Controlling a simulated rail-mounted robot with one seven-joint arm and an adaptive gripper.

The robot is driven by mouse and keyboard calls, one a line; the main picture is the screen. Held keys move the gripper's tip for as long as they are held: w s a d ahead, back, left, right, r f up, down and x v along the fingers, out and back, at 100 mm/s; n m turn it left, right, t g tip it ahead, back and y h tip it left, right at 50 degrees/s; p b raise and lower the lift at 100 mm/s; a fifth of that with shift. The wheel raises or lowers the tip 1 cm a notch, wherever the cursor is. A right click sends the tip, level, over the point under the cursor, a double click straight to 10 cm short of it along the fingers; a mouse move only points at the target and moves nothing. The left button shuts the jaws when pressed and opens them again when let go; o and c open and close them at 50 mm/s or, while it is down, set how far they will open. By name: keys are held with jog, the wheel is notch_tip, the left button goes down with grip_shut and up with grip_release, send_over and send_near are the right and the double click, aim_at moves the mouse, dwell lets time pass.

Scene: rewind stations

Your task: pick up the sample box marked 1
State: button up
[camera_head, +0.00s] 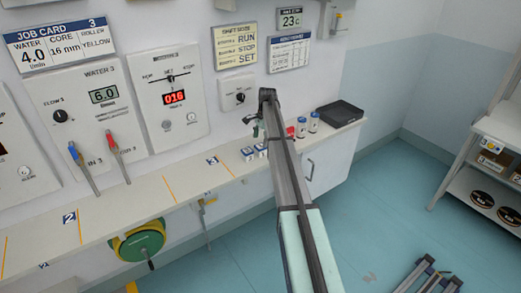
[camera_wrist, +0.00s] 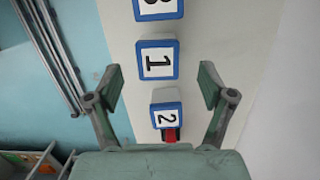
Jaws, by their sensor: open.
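The sample box marked 1 (camera_wrist: 157,60) is white-topped with a blue rim and lies on the pale bench in the wrist view. The box marked 3 (camera_wrist: 158,8) is above it, cut by the picture's top edge. The box marked 2 (camera_wrist: 166,115) is below it. My gripper (camera_wrist: 160,82) is open and empty, its fingertips to either side, just below box 1 in the picture. In the head view my gripper (camera_head: 259,124) is over the bench, partly hidden by my arm. Small blue-and-white boxes (camera_head: 248,153) show there, their numbers too small to read.
Bottles with red and blue caps (camera_head: 302,127) and a black tray (camera_head: 340,113) stand right of the boxes on the bench (camera_head: 150,198). The wall with control panels (camera_head: 170,97) rises behind. In the wrist view, a red object (camera_wrist: 170,135) touches or overlaps box 2's lower edge.

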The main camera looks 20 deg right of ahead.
aim_at(261, 146)
jog(key=shift+s+a+f+p, duration=0.1)
jog(key=shift+f+p, duration=0.6)
jog(key=shift+f, duration=0.65)
jog(key=shift+s+f+p, duration=0.1)
jog(key=shift+f+p, duration=0.55)
jog(key=shift+f, duration=0.7)
jog(key=c, duration=1.3)
